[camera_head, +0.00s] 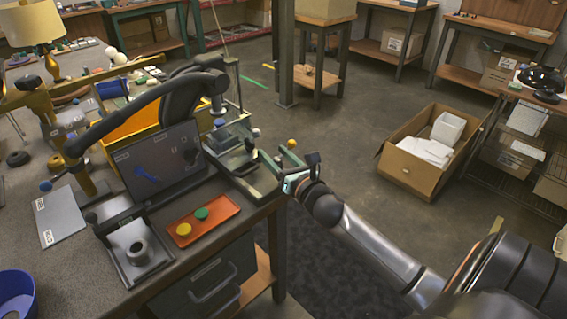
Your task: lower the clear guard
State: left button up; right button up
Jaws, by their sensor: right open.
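The clear guard (233,131) is a see-through panel on a small fixture at the right end of the workbench, behind the screen. It looks raised at a tilt, though its exact angle is hard to tell. My right gripper (273,158) is at the bench's right edge, in front and to the right of the guard. Its fingers are apart, and I see nothing between them. It looks apart from the guard. My left gripper is not in view.
A dark screen (160,161) and a black curved arm (150,98) stand left of the fixture. An orange tray (203,220) holds a yellow and a green disc.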

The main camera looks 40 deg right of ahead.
jog(key=shift+s+a, duration=0.15)
jog(key=shift+s, duration=0.85)
jog(key=shift+s+a, duration=0.1)
jog(key=shift+s, duration=0.9)
jog(key=shift+f, duration=0.1)
jog(key=s+a+f+m+g+h, duration=0.1)
jog(key=s+a+f+m+g, duration=0.2)
jog(key=s+f+m, duration=0.35)
jog(key=s+a+f+m+g, duration=0.2)
jog(key=s+f+m+g, duration=0.15)
jog(key=m, duration=0.65)
jog(key=s+a+f+m+g+y, duration=0.2)
jog(key=s+a+f+m+g, duration=0.15)
jog(key=s+a+m, duration=0.35)
jog(key=s+a+f+m+g+y, duration=0.15)
jog(key=s+a+m+g, duration=0.25)
jog(key=s+m, duration=0.4)
jog(key=w+a+f+n+t+y+p, duration=0.1)
jog(key=w+a+f+t+y+p, duration=0.1)
jog(key=w+a+f+t+p, duration=0.1)
notch_tip(320, 180, down, 2)
jog(key=a+t+p, duration=0.1)
jog(key=t+p, duration=0.1)
jog(key=p, duration=0.1)
jog(key=shift+w+a+p, duration=0.25)
jog(key=shift+w+p, duration=0.1)
jog(key=shift+w, duration=0.05)
